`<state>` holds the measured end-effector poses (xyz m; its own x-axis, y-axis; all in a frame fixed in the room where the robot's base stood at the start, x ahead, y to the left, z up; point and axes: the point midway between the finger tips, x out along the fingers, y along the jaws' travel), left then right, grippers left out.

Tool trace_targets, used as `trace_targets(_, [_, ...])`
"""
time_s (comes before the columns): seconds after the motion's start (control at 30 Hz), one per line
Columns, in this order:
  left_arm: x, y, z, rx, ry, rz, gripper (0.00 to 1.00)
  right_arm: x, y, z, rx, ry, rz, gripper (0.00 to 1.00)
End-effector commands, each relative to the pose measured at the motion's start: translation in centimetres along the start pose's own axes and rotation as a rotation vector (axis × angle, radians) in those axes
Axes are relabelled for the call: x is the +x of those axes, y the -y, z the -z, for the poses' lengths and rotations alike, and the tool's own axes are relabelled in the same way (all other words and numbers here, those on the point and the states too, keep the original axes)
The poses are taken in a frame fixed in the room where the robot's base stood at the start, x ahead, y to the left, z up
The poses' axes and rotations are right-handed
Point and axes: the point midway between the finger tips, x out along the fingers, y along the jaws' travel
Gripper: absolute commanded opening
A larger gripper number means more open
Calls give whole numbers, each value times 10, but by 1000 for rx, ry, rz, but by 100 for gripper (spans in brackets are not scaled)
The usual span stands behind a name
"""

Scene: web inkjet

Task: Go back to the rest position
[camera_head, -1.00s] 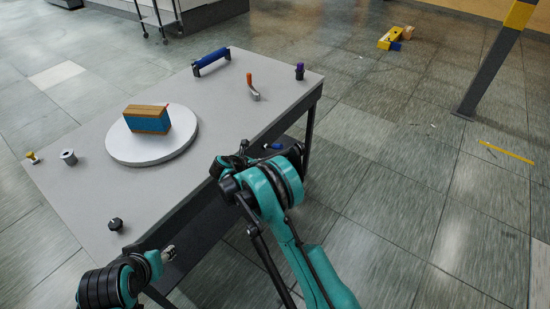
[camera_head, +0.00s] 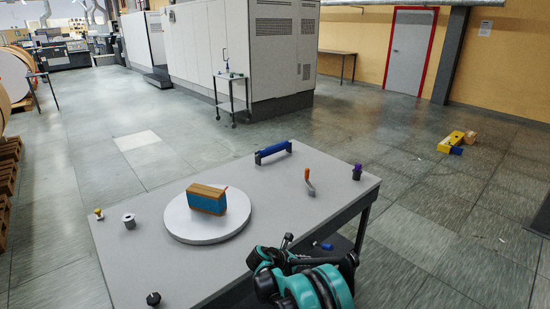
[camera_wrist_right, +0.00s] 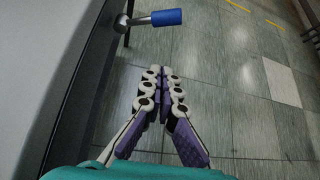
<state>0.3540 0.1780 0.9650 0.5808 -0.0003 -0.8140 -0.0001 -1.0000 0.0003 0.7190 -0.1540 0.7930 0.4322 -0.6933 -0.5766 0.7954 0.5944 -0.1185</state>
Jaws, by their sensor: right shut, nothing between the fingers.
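My right gripper (camera_wrist_right: 165,82) is shut and empty in the right wrist view, its two purple-backed fingers together over the tiled floor. It is beside the grey table (camera_wrist_right: 50,50), apart from a blue-handled part (camera_wrist_right: 166,17) at the table's side. In the head view my teal and black right arm (camera_head: 318,288) is at the bottom, by the front edge of the table (camera_head: 270,190). I cannot make out the gripper's fingers there. My left gripper is out of view.
On the table, a white round plate (camera_head: 185,232) bears a blue and brown block (camera_head: 207,200). A blue handle (camera_head: 273,152), an orange-handled tool (camera_head: 309,182), a purple-topped item (camera_head: 357,172) and a black knob (camera_head: 153,299) also lie there. Open floor (camera_head: 400,200) is to the right.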

Motion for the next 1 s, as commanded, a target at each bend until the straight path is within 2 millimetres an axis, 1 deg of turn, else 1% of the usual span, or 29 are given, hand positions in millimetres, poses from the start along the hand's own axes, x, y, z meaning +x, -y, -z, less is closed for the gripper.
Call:
trace_targets(0.03, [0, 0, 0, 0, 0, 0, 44, -6, 7, -10, 45, -17, -6, 0])
trace_targets(0.17, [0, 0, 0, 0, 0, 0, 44, -30, 32, -40, 244, -91, -33, 0])
trace_targets(0.2, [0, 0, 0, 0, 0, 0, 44, -38, 43, -49, 322, -120, -40, 0])
trace_targets(0.27, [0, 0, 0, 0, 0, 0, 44, -53, 60, -61, 440, -166, -50, 0])
trace_targets(0.3, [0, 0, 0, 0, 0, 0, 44, -62, 71, -68, 519, -196, -54, 0])
trace_targets(0.37, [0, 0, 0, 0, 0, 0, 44, -76, 90, -76, 638, -242, -57, 0])
trace_targets(0.4, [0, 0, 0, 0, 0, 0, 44, -86, 102, -81, 718, -273, -58, 0])
trace_targets(0.47, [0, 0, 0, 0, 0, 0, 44, -100, 121, -85, 839, -321, -54, 0])
trace_targets(0.5, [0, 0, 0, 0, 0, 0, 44, -110, 134, -88, 920, -353, -51, 0])
trace_targets(0.63, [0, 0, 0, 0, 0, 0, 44, -140, 177, -88, 1186, -457, -26, 0])
trace_targets(0.7, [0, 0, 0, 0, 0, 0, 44, -156, 200, -84, 1329, -515, -5, 0])
trace_targets(0.77, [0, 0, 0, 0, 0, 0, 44, -169, 218, -79, 1452, -563, 16, 0])
trace_targets(0.8, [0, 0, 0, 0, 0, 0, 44, -177, 231, -74, 1535, -597, 33, 0])
trace_targets(0.9, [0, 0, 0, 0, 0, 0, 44, -197, 260, -60, 1741, -681, 83, 0])
trace_targets(1.0, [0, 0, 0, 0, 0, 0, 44, -213, 285, -42, 1941, -763, 144, 0])
